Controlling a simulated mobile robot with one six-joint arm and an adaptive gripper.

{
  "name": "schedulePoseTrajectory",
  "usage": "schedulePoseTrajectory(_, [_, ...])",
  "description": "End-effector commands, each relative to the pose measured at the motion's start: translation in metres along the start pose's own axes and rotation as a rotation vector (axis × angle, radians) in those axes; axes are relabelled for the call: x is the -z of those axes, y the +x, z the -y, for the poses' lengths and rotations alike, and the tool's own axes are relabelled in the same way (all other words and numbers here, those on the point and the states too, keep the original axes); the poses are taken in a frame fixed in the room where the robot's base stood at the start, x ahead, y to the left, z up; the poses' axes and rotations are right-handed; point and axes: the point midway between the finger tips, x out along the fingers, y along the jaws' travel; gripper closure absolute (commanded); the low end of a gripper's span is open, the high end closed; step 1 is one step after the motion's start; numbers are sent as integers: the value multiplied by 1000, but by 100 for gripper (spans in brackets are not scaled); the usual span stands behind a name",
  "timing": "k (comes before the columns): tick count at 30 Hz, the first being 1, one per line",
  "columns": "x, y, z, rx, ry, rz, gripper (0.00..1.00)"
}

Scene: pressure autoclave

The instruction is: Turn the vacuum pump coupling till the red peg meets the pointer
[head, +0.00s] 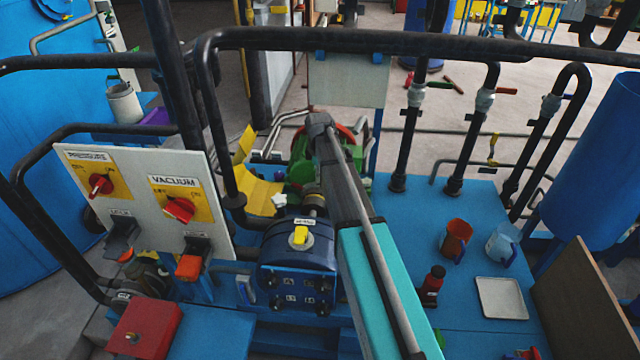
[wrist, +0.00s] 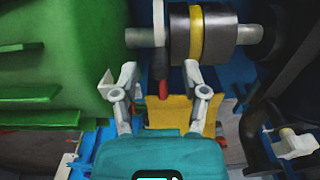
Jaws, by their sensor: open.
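The vacuum pump coupling (wrist: 217,35) is a dark cylinder with a yellow band on a grey shaft, at the top of the wrist view. In the head view the coupling (head: 314,199) sits between the green machine and the blue motor, beside my arm. The red peg (wrist: 163,86) points down from the coupling's left side. My gripper (wrist: 160,72) is open below the coupling, its two fingers apart. The peg appears between them in the picture, with gaps to both sides; its depth relative to them is unclear. I cannot make out the pointer.
The green machine (wrist: 50,60) fills the left of the wrist view. A yellow plate (wrist: 182,113) lies behind the fingers. The blue motor (head: 298,270) and the switch panel (head: 143,205) stand close to the coupling. Dark pipes (head: 290,40) cross overhead.

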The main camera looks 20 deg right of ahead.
Motion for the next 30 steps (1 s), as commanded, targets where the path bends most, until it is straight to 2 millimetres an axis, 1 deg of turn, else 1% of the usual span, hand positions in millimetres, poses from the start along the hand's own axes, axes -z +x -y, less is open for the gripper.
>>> schedulePoseTrajectory(1, [0, 8, 0, 0, 0, 0, 43])
schedulePoseTrajectory(9, [0, 20, 0, 0, 1, 0, 43])
schedulePoseTrajectory(23, [-1, 22, 0, 0, 1, 0, 43])
schedulePoseTrajectory(24, [-1, 22, 0, 0, 1, 0, 45])
schedulePoseTrajectory(26, [-1, 22, 0, 0, 2, 0, 56])
schedulePoseTrajectory(30, [-1, 22, 0, 0, 2, 0, 82])
